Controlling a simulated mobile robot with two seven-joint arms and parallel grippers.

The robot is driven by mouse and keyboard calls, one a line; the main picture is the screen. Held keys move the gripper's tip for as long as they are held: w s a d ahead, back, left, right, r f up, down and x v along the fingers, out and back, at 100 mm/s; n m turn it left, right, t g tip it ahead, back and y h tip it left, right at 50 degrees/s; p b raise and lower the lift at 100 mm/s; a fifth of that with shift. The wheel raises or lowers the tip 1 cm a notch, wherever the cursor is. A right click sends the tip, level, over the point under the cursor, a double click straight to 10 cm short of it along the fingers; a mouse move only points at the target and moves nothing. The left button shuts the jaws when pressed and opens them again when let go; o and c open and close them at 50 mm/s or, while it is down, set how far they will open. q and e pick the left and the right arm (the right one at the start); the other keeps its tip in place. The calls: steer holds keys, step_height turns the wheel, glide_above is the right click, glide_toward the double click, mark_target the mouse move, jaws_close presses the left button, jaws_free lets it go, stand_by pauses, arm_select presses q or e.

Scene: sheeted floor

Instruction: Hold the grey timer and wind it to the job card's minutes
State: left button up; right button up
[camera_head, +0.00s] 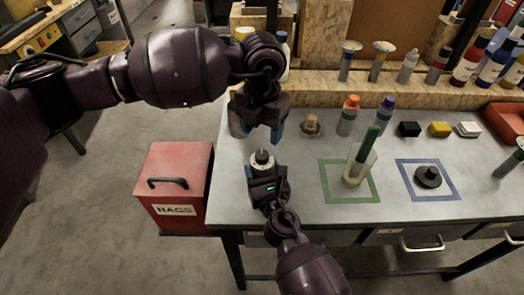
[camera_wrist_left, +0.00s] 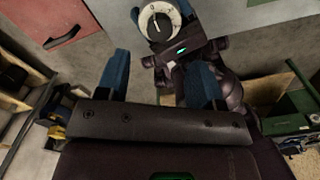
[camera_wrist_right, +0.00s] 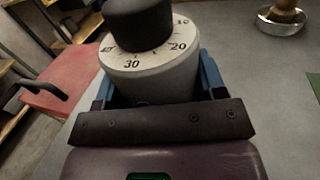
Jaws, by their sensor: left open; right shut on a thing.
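The grey timer (camera_head: 262,162) is held upright near the bench's left front edge by my right gripper (camera_head: 264,178), which is shut on its body. In the right wrist view the timer (camera_wrist_right: 155,75) shows a white dial with 10, 20 and 30 and a black knob (camera_wrist_right: 139,22) on top. The dial also shows in the left wrist view (camera_wrist_left: 160,22). My left gripper (camera_head: 262,132) is open and empty, above and behind the timer, with its blue fingers (camera_wrist_left: 160,85) apart from the knob. I cannot make out a job card.
A red box marked RAGS (camera_head: 174,185) stands left of the grey bench (camera_head: 310,205). Bottles stand behind.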

mark_target(262, 154)
arm_select(q)
step_height(262, 154, down, 8)
steer(key=shift+r, duration=0.15)
steer(key=shift+c, duration=0.4)
steer(key=c, duration=0.9)
steer(key=shift+o, duration=0.2)
